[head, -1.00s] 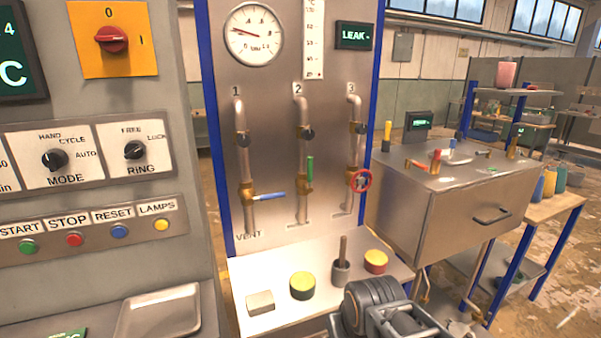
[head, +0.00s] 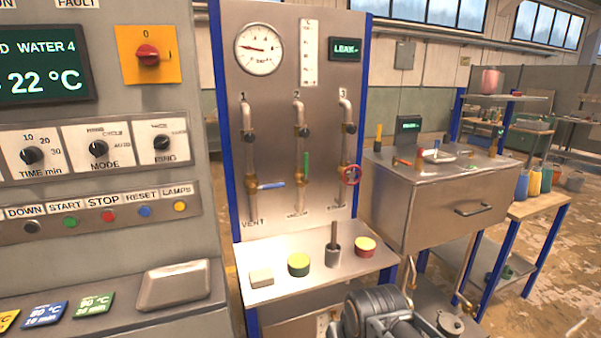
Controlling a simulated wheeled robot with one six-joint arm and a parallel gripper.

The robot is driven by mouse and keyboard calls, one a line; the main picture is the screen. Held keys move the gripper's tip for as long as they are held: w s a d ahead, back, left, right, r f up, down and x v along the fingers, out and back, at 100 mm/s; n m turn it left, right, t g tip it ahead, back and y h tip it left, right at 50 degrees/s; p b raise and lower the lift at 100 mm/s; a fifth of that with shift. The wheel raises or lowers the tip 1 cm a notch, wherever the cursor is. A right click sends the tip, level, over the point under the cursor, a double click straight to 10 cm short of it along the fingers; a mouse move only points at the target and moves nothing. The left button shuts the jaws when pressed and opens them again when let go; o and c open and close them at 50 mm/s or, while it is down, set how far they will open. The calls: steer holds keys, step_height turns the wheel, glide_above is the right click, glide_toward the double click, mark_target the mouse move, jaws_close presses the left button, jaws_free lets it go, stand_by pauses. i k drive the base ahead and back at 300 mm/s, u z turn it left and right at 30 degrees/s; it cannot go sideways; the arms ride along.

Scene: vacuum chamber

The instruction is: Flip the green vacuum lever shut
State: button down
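The green lever (head: 306,163) is on the middle pipe (head: 299,125), marked 2, on the upright steel panel (head: 270,205). It stands upright, in line with its pipe, above a brass valve body (head: 302,182). Nothing touches it. My gripper does not show in the head view, so I cannot see its fingers or what they hold.
A blue lever (head: 271,186) lies level on pipe 1, left of the green one. A red handwheel (head: 351,175) is on pipe 3, to the right. A shelf (head: 285,285) with small pots juts out below. A steel cabinet (head: 438,215) stands at right.

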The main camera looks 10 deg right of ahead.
mark_target(306, 164)
steer(key=u, duration=1)
steer(key=i, duration=0.45)
steer(key=z, duration=0.1)
